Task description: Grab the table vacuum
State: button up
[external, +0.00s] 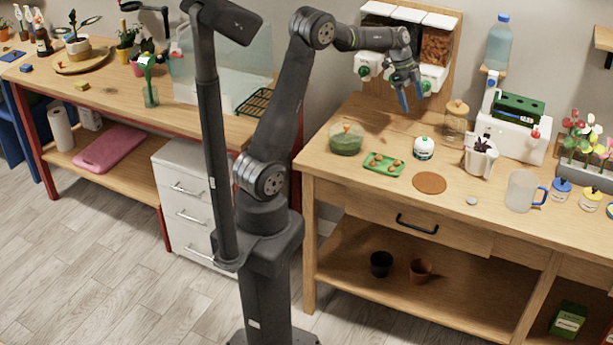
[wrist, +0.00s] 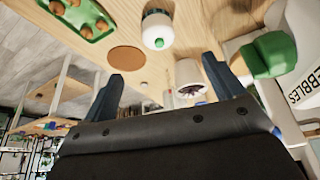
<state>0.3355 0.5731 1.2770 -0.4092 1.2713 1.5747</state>
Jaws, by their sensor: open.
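The table vacuum appears to be the small round white device with a dark green band (external: 424,148) standing upright on the wooden workbench. In the wrist view the white device (wrist: 156,29) shows at the top middle, beyond the fingertips. My gripper (external: 412,98) is above and behind it, with its blue fingers pointing down and apart. In the wrist view my gripper (wrist: 176,72) is open, with nothing between the fingers. The gripper and the device do not touch.
Around it on the workbench (external: 330,164) are a green tray (external: 371,167) with brown lumps, a brown disc (external: 430,183), a green glass bowl (external: 346,144), a lidded glass jar (external: 454,126) and a white pitcher with a plant (external: 478,162). White dispensers (external: 432,76) hang close behind my gripper.

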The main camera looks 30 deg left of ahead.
aim_at(423, 138)
jog(key=x, duration=1.7)
jog(key=shift+s+d, duration=0.25)
jog(key=shift+s, duration=0.1)
jog(key=c, duration=1.2)
jog(key=shift+r, duration=0.1)
